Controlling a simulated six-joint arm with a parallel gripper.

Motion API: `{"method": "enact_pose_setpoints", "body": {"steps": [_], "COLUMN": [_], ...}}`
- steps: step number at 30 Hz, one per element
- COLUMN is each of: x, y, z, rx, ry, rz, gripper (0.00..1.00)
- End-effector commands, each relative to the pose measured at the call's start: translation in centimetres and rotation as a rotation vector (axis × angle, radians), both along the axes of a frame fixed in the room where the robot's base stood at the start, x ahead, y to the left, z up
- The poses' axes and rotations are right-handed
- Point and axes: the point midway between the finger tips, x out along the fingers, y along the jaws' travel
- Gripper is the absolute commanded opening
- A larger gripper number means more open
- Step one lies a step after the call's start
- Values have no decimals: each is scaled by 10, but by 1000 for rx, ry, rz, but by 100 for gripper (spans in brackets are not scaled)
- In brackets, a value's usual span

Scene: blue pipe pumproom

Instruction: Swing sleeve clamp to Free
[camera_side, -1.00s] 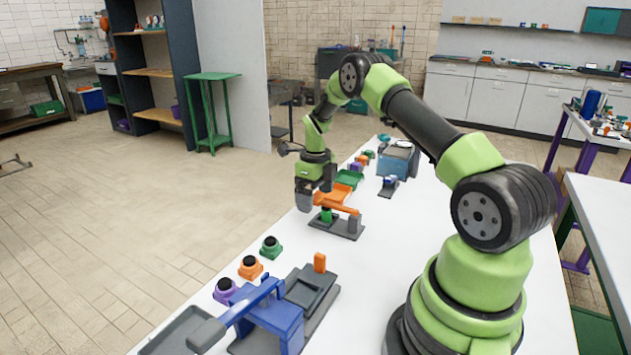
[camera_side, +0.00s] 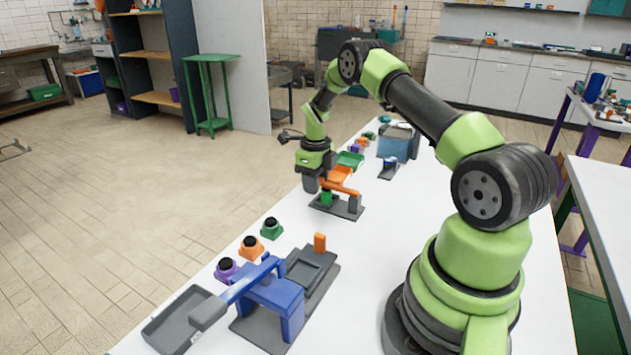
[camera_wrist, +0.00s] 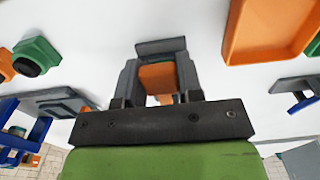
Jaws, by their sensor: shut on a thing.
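The sleeve clamp stands on a dark grey base plate (camera_side: 337,207) on the white bench, in the middle of the side view. Its orange arm (camera_side: 345,188) runs from a green post (camera_side: 326,198) to a grey block (camera_side: 355,203). My gripper (camera_side: 318,185) is at the left end of the orange arm, low over the base. In the wrist view the grey jaws of my gripper (camera_wrist: 158,85) lie on both sides of an orange piece (camera_wrist: 157,76), shut on it. The exact contact is partly hidden by the gripper body.
A blue stand with a lever (camera_side: 270,290) and grey trays is at the front left. Purple, orange and green round-topped pieces (camera_side: 248,248) line the bench's left edge. An orange tray (camera_wrist: 270,30), also in the wrist view, and a blue bin (camera_side: 397,145) lie beyond the clamp.

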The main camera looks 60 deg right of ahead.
Motion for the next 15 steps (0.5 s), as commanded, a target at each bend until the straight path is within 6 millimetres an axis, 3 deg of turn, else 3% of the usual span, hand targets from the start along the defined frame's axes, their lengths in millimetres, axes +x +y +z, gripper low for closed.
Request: {"method": "enact_pose_setpoints", "body": {"steps": [15], "x": [-1], "y": [0], "z": [3], "rx": [0], "ry": [0], "rz": [0], "gripper": [21]}}
